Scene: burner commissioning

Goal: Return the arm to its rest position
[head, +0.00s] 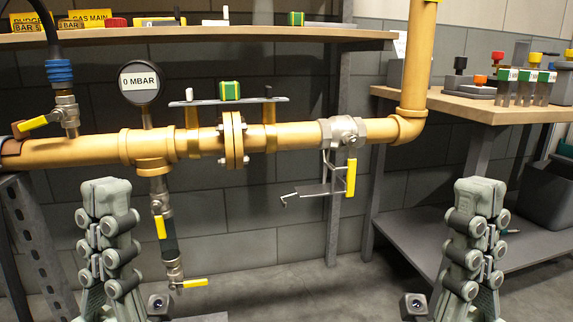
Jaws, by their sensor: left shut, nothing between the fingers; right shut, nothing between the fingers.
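My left gripper (107,195) stands upright at the lower left, pointing up, its grey-green fingers closed together and empty. My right gripper (480,195) stands upright at the lower right in much the same pose, also closed and empty. Both are in front of the yellow gas pipe (285,140) and appear apart from it. Most of both arms is below the picture's lower edge.
The pipe carries a gauge (139,82) reading 0 MBAR and a valve with a yellow handle (351,177). A drain branch with yellow handles (160,228) hangs near my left gripper. A wooden bench (480,108) stands right. The lower middle is free.

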